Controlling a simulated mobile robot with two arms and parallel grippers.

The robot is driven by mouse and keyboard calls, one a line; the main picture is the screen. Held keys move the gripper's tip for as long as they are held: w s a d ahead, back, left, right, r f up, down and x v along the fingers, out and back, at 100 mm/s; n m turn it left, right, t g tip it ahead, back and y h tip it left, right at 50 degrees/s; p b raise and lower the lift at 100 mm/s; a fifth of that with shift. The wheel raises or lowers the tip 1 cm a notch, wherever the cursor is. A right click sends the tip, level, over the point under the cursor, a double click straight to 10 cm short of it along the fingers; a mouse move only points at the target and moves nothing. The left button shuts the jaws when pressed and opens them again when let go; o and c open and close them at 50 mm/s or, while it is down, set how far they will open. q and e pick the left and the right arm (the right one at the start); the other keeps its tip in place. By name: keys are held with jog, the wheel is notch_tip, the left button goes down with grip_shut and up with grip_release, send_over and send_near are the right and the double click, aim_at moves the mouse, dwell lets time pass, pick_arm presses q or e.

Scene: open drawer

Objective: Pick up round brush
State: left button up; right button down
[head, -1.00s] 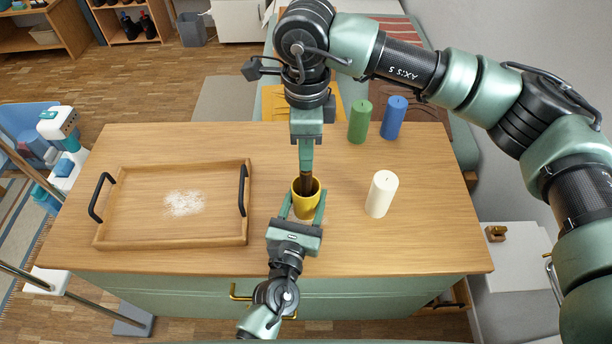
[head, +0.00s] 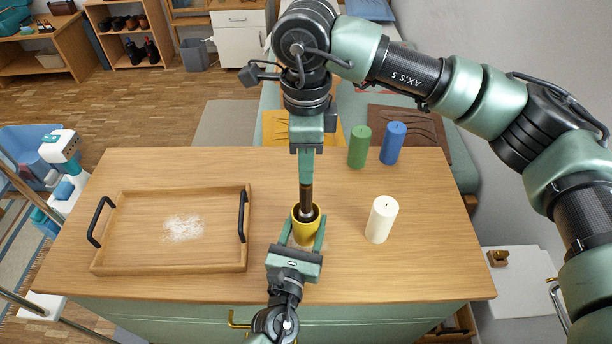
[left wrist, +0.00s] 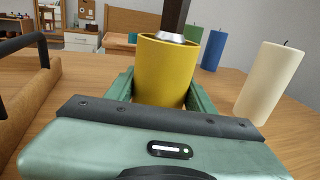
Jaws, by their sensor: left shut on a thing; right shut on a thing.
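The round brush (head: 306,198) has a dark handle and stands upright, with its lower end in a yellow cup (head: 305,230). My right gripper (head: 306,182) comes down from above and is shut on the brush handle. In the left wrist view the dark handle (left wrist: 175,14) and a silvery band (left wrist: 172,37) show at the cup's rim; the bristles are hidden inside. My left gripper (head: 304,238) is shut around the yellow cup, which also shows between its fingers in the left wrist view (left wrist: 164,72). The cup is upright at the table's front middle.
A wooden tray (head: 170,268) with black handles and white powder is at the left of the wooden table (head: 400,275). A white candle (head: 381,220) stands close right of the cup. Green (head: 359,147) and blue (head: 393,143) candles stand at the back right.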

notch_tip(320, 180, up, 14)
jog(key=shift+r, duration=0.15)
pick_arm(q)
jog(key=o, duration=1.5)
